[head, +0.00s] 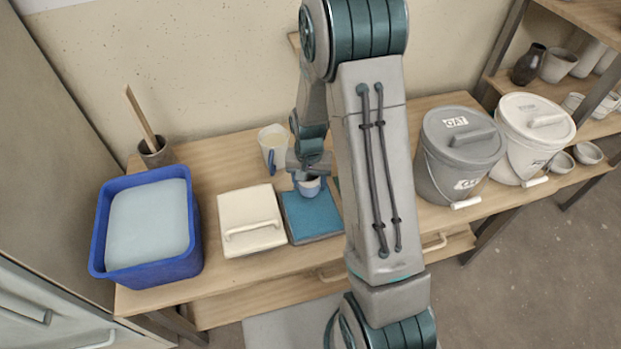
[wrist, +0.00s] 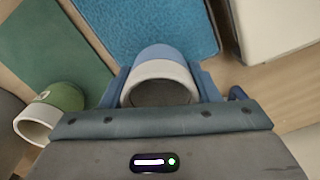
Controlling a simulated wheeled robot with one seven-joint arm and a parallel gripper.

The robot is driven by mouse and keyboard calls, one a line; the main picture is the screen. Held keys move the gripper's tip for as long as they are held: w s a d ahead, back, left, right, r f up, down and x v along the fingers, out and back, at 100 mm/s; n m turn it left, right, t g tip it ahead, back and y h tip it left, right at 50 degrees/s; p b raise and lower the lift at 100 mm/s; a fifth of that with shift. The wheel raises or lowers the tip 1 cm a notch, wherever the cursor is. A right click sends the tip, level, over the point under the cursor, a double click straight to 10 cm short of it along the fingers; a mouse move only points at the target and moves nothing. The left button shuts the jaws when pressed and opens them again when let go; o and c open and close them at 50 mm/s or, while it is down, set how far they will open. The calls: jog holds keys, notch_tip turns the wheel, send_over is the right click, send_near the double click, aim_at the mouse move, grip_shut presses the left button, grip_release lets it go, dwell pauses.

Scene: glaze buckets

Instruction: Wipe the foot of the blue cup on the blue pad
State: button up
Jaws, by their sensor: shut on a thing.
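The blue cup (head: 309,187) with a pale rim is held between the fingers of my gripper (head: 308,179). In the wrist view the cup (wrist: 160,68) sits between the two blue-grey fingers (wrist: 162,88), its mouth towards the camera and its foot hidden. The blue pad (head: 313,222) lies flat on the table below the cup. In the wrist view the textured blue pad (wrist: 150,25) reaches past the cup. I cannot tell whether the foot touches the pad.
A cream lidded slab (head: 250,212) lies left of the pad. A green pad (wrist: 48,50) and a green cup (wrist: 62,98) are on the other side. A pale container (head: 273,138) stands behind. A blue tub (head: 150,273) is far left; grey (head: 448,165) and white (head: 522,150) buckets are right.

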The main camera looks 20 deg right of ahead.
jog(key=s+r+m, duration=0.1)
jog(key=m, duration=0.1)
jog(key=s+m+p, duration=0.1)
jog(key=m, duration=0.1)
jog(key=s+a+r+m, duration=0.1)
jog(key=shift+r+m, duration=0.3)
jog(key=shift+m, duration=0.1)
jog(key=m, duration=0.1)
jog(key=s+m, duration=0.1)
jog(key=m, duration=0.1)
jog(key=shift+s+d, duration=0.15)
jog(key=shift+d, duration=0.05)
jog(key=shift+f+b, duration=1.6)
jog(key=shift+f, duration=0.5)
jog(key=shift+f+b, duration=0.5)
jog(key=shift+f, duration=0.1)
